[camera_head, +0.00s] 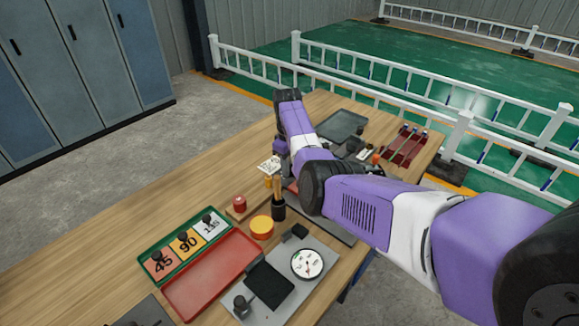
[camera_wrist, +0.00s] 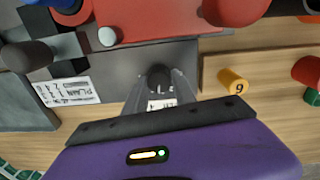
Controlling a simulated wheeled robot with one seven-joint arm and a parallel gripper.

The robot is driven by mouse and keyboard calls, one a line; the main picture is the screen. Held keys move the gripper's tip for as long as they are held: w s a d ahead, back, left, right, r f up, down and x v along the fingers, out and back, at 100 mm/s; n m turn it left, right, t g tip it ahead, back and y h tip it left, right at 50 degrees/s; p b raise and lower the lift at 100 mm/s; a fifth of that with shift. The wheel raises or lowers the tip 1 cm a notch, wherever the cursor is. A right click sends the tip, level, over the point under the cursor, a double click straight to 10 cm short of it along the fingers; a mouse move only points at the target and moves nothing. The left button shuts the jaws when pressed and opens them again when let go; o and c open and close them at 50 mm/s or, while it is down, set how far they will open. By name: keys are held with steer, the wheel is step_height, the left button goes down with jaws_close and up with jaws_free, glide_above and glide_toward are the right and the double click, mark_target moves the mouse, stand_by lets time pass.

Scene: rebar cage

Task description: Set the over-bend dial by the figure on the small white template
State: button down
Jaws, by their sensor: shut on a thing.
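My gripper (camera_wrist: 159,84) is shut on a small piece with a dark round knob and a white face with dark marks, apparently the small white template (camera_wrist: 160,104). Its figure is too small to read. In the head view my arm hides the gripper and this piece. A round white dial (camera_head: 307,263) with a dark rim and needle sits on a grey plate (camera_head: 318,243) near the front of the bench. Its setting is too small to read.
A green tray (camera_head: 141,259) holds knobbed templates marked 45, 90 and 135. A red tray (camera_head: 212,274) lies beside it. A printed white card (camera_wrist: 65,91) and a yellow cylinder marked 9 (camera_wrist: 232,82) flank the gripper. Bare wood (camera_head: 130,215) lies at left.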

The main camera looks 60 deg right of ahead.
steer(key=m, duration=0.4)
steer(key=m+b, duration=0.1)
steer(key=m, duration=0.3)
steer(key=shift+d+m, duration=0.1)
steer(key=shift+m, duration=0.2)
steer(key=m+b, duration=0.1)
steer(key=m, duration=0.3)
steer(key=shift+m, duration=0.3)
steer(key=shift+m+y+b, duration=0.3)
steer(key=shift+m+b, duration=0.2)
steer(key=shift+m, duration=1.3)
steer(key=shift+d, duration=0.1)
steer(key=c, duration=1)
jaws_free()
steer(key=shift+c, duration=0.2)
